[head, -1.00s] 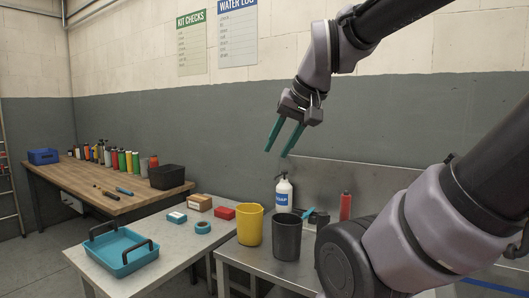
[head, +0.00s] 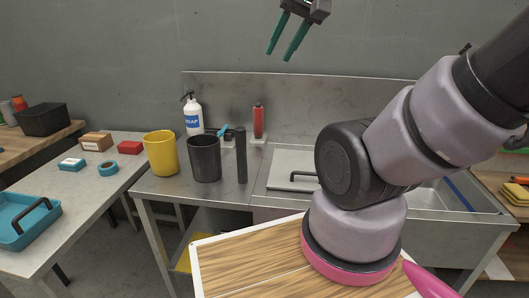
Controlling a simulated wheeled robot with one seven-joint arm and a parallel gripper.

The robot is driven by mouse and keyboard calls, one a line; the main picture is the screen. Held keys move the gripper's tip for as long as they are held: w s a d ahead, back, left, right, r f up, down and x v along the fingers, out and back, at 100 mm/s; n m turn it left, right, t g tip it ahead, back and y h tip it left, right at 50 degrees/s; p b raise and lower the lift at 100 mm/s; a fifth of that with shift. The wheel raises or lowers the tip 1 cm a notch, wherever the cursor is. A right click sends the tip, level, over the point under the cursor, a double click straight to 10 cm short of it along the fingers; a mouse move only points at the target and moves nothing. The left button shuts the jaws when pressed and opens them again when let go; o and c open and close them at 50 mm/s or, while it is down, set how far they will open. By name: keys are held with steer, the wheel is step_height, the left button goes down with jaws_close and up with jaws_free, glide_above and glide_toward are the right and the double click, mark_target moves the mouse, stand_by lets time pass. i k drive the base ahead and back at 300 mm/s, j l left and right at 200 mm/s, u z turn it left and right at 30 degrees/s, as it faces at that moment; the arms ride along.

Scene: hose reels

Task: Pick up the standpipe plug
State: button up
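A tall, thin dark cylinder (head: 241,157) stands upright on the metal counter, just right of a black tub; it looks most like the standpipe plug, though I cannot be sure. My gripper (head: 278,56) is at the top of the head view, with its two teal fingers apart and nothing between them. It appears well above the counter items, in front of the grey wall and clear of the cylinder.
A yellow tub (head: 161,153), the black tub (head: 204,160), a soap bottle (head: 193,114) and a red bottle (head: 258,122) crowd around the cylinder. A sink (head: 436,196) lies to the right, partly behind my arm. A side table with a blue tray (head: 24,226) stands left.

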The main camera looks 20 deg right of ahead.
mark_target(240, 131)
steer(key=k+j+z, duration=0.1)
steer(key=j, duration=0.3)
steer(key=k+j, duration=0.1)
steer(key=j, duration=0.3)
steer(key=k+j+z, duration=0.15)
steer(key=j, duration=0.2)
steer(key=k+j+z, duration=0.1)
steer(key=j, duration=0.3)
steer(key=k+j, duration=0.2)
steer(key=j, duration=0.15)
steer(key=i+j, duration=0.1)
steer(key=i, duration=0.2)
steer(key=z, duration=0.05)
